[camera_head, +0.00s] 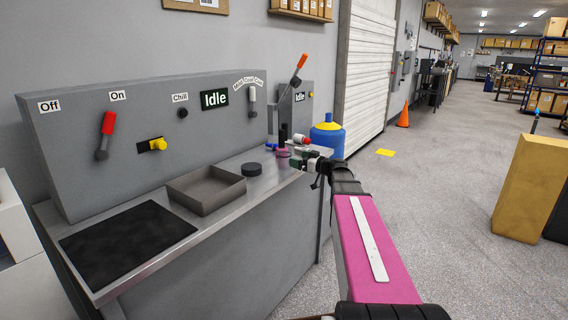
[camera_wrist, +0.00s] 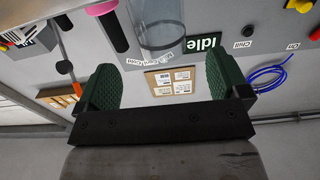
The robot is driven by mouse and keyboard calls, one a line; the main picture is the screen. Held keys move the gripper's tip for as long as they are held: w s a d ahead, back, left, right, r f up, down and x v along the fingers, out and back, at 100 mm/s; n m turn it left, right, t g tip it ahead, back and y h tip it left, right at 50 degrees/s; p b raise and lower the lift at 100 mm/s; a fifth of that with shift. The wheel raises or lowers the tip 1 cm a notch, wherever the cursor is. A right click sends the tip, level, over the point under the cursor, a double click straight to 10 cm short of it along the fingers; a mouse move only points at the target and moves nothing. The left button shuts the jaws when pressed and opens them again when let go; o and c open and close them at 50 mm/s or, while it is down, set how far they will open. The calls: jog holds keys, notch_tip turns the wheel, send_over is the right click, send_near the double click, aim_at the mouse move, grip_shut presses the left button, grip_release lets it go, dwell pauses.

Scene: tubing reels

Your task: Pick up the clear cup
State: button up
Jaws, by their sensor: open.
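The clear cup (camera_wrist: 158,28) shows in the wrist view as a see-through cylinder at the top middle, partly cut off by the frame edge. In the head view I cannot make it out; my arm and small items crowd that end of the counter. My gripper (camera_wrist: 164,82) has two green textured fingers spread wide with nothing between them. The cup appears ahead of the gap between the fingertips, apart from them. In the head view my gripper (camera_head: 303,161) is at the counter's far right end.
A black cylinder (camera_wrist: 115,27) with a pink ring (camera_wrist: 101,7) stands close beside the cup. The counter also holds a black puck (camera_head: 251,169), a grey tray (camera_head: 205,204) and a dark mat (camera_head: 128,240). A control panel (camera_head: 70,150) with levers rises behind. A blue-yellow drum (camera_head: 328,138) stands beyond.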

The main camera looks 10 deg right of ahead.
aim_at(286, 155)
jog(key=x, duration=0.7)
jog(key=shift+w+a+r, duration=0.1)
jog(key=shift+a, duration=0.05)
jog(key=c, duration=1)
dwell(0.5)
